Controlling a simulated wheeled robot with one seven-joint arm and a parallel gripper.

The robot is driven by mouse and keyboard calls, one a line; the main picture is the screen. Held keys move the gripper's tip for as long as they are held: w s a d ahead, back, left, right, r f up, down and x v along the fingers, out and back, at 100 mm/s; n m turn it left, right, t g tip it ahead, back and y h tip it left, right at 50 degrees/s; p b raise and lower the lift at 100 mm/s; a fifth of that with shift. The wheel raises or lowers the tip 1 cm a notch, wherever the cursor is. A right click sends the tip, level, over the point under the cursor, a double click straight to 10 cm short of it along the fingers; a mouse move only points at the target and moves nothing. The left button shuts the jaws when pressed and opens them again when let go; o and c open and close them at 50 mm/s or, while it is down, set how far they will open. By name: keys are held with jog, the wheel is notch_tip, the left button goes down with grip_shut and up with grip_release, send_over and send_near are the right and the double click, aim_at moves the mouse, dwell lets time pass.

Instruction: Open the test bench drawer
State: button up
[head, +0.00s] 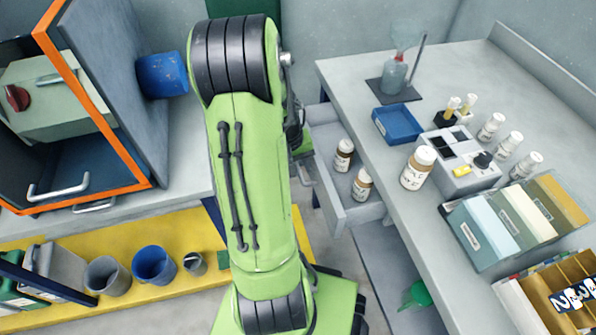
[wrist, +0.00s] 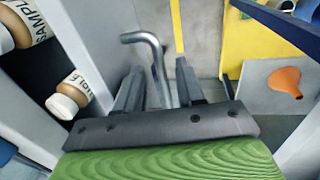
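The test bench drawer (head: 345,205) is pulled out from the grey test bench (head: 455,90), and its inside shows in the head view. Two brown sample bottles with white caps stand in it, one (head: 343,155) behind the other (head: 362,184). In the wrist view the bent metal drawer handle (wrist: 158,62) lies between the two fingers of my gripper (wrist: 160,75). The fingers are apart, with gaps visible beside the bar. In the head view my arm hides most of the gripper.
A large bottle (head: 418,168), a blue tray (head: 397,123) and a grey instrument (head: 459,158) stand on the bench top. An orange-framed cabinet (head: 95,100) is at left. Buckets, including a blue one (head: 154,265), stand on the yellow lower strip.

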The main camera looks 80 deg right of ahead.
jog(key=shift+f, duration=0.25)
jog(key=shift+c, duration=0.5)
grip_shut()
jog(key=w+a, duration=0.7)
jog(key=w, duration=0.4)
jog(key=shift+w, duration=0.4)
